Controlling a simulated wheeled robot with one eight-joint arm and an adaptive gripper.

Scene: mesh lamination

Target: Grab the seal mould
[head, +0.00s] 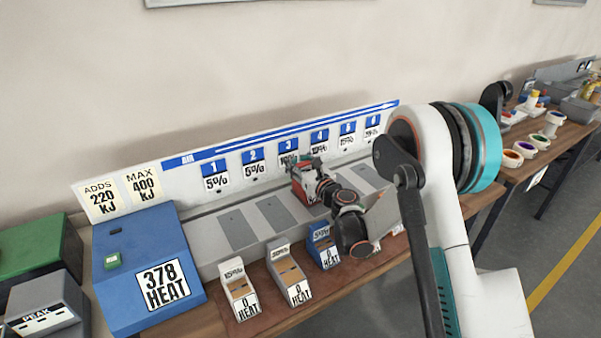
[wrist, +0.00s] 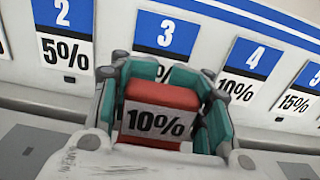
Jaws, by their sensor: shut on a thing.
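A red block with a "10%" label (wrist: 160,97) is between the teal-padded fingers of my gripper (wrist: 165,112) in the wrist view. My gripper (head: 314,174) is shut on this red block (head: 299,186) in the head view, at the third position of the numbered station, in front of the "3" sign. I cannot tell whether the block is touching the station's surface. No readable label says seal mould. My gripper and arm hide part of the block and the slots to the right.
A numbered sign board (head: 235,167) stands behind the grey slots (head: 237,229). Small white (head: 239,288), grey (head: 289,275) and blue (head: 322,247) blocks stand in front. A blue "378 HEAT" box (head: 145,258) is at the left. A second table (head: 552,140) stands at the right.

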